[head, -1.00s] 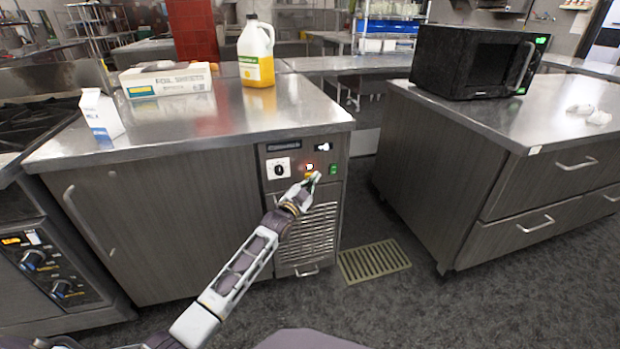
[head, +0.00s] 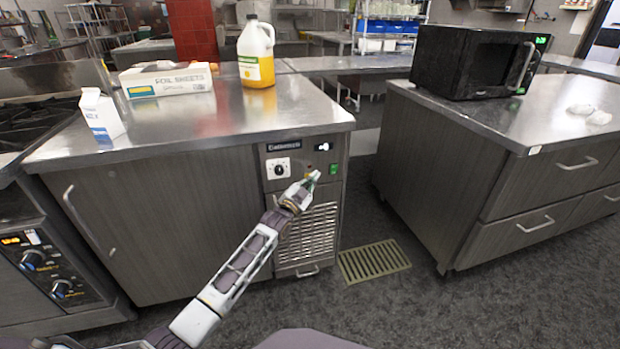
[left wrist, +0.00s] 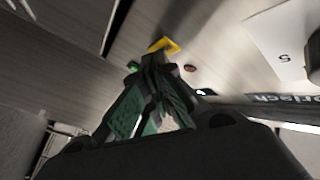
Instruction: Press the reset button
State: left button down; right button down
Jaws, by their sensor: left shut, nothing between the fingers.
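A control panel (head: 300,158) is at the upper right of the steel cabinet's front. A small yellow square plate (left wrist: 170,46) on it shows in the left wrist view, partly covered by my fingertips; I take it for the reset button's surround, and the button itself is hidden. My left gripper (head: 314,177) is shut and empty, its tips at the panel; in the left wrist view the tips (left wrist: 157,58) overlap the yellow plate's lower edge. I cannot tell whether they touch. A small dark red lamp (left wrist: 190,68) is beside the tips, unlit. My right gripper is not in view.
A vent grille (head: 308,235) is below. A foil box (head: 168,80), a milk carton (head: 101,115) and a jug (head: 256,55) stand on the counter.

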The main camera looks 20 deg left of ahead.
pick_arm(q)
jog(key=shift+s, duration=0.15)
jog(key=shift+s+d+p, duration=0.4)
jog(key=shift+s+p, duration=0.2)
jog(key=shift+p, duration=0.25)
jog(key=shift+s+d, duration=0.1)
jog(key=s+d+p, duration=0.1)
jog(key=s+p, duration=0.1)
jog(key=s+d+p, duration=0.1)
jog(key=s, duration=0.1)
jog(key=shift+d+p, duration=0.35)
dwell(0.5)
dwell(0.7)
